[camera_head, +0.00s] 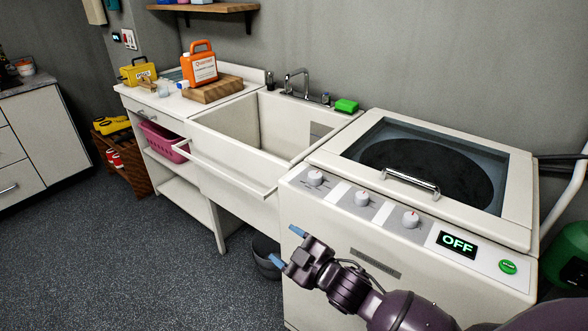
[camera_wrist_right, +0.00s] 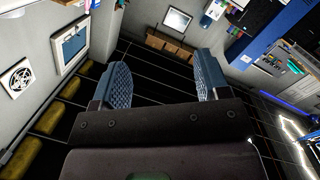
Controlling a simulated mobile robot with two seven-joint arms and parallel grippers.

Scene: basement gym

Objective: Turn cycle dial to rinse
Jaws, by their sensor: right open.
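The white washer (camera_head: 345,249) stands at the right with a dark round window in its lid. Three white dials sit on its front panel: a left dial (camera_head: 315,178), a middle dial (camera_head: 362,198) and a right dial (camera_head: 411,219). Their labels are too small to read, so I cannot tell which is the cycle dial. The display (camera_head: 457,244) reads OFF, with a green button (camera_head: 508,267) beside it. My right gripper (camera_head: 287,248) is in front of the washer's left front, below the dials and apart from them. Its blue fingertips are open and empty, also in the wrist view (camera_wrist_right: 167,82).
A deep white sink (camera_head: 245,131) adjoins the washer on the left. A green sponge (camera_head: 346,105) lies at its back corner. A dark bucket (camera_head: 266,257) stands on the floor below. A lid handle (camera_head: 410,184) rises behind the dials. The floor at left is clear.

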